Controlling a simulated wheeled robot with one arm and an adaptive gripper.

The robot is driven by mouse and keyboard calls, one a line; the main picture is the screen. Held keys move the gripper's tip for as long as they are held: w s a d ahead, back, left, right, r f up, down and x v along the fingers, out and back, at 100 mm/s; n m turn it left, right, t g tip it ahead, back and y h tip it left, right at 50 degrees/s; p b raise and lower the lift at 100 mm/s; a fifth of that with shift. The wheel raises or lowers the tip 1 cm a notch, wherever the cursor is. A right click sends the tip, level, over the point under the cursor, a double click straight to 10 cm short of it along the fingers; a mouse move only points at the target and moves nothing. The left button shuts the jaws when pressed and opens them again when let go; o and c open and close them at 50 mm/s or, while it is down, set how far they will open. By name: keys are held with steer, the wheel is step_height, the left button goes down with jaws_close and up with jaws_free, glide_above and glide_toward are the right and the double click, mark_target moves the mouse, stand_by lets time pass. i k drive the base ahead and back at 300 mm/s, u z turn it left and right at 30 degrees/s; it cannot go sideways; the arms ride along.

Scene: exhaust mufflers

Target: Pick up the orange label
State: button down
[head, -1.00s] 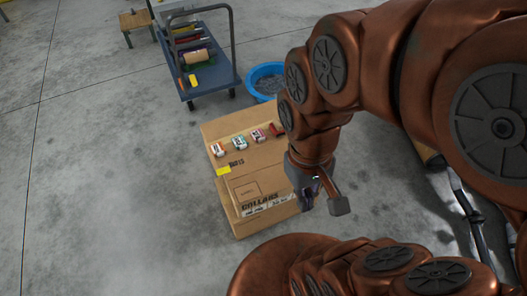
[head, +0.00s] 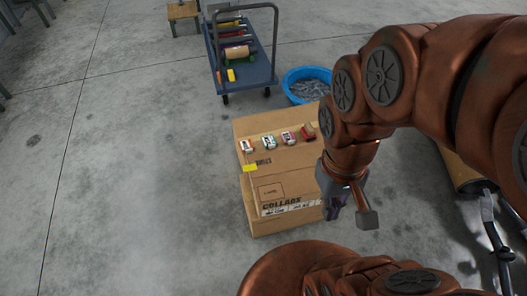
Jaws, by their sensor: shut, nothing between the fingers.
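Several small labels lie in a row on top of the cardboard box (head: 240,180). The leftmost one, white with orange-red (head: 247,146), looks like the orange label. Beside it are a green and white one (head: 268,142), a pink and white one (head: 289,137) and a dark red one (head: 309,131). My gripper (head: 348,214) hangs at the right side of the box, in front and to the right of the labels, apart from them. It is shut and empty. My arm hides the box's right edge.
A yellow tag (head: 250,168) sits at the box's left front edge. Behind are a blue tub (head: 308,73) of grey pieces and a blue cart (head: 245,80) with tubes. A muffler (head: 468,172) is at right. The floor left of the box is clear.

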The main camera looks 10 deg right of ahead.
mark_target(247, 146)
steer(key=u, duration=0.45)
steer(key=k, duration=0.55)
steer(key=u, duration=1.35)
steer(key=i, duration=1.65)
steer(key=z, duration=0.45)
steer(key=i, duration=0.5)
steer(key=z, duration=0.25)
